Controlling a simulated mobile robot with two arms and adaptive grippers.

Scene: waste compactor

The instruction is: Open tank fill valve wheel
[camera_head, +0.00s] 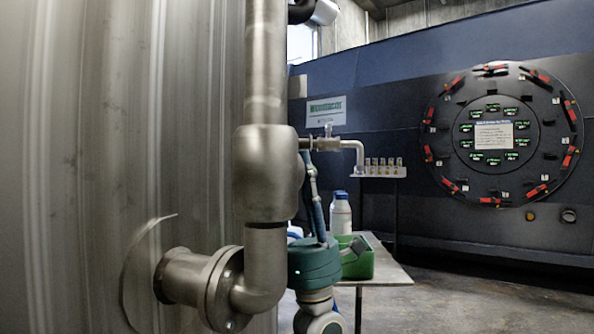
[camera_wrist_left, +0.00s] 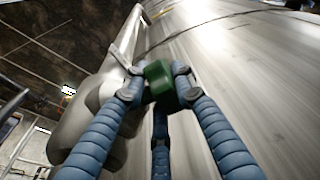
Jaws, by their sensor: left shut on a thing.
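The tank (camera_head: 110,150) fills the left of the head view, with a thick metal pipe (camera_head: 265,190) in front. My left gripper (camera_head: 309,165) is partly hidden behind this pipe, its blue fingers pointing up beside a thin pipe fitting. In the left wrist view, the fingers of my left gripper (camera_wrist_left: 158,82) are closed around a green piece (camera_wrist_left: 160,78), which looks like the valve wheel. It sits close to the metal pipe and the tank wall. The wheel is hidden in the head view. My right gripper is not seen.
A table (camera_head: 390,275) behind the pipe holds a green bin (camera_head: 358,262) and a white bottle (camera_head: 340,214). A small rack (camera_head: 380,172) stands beyond it. A round panel with red handles (camera_head: 500,135) is on the far dark wall. Floor at the right is clear.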

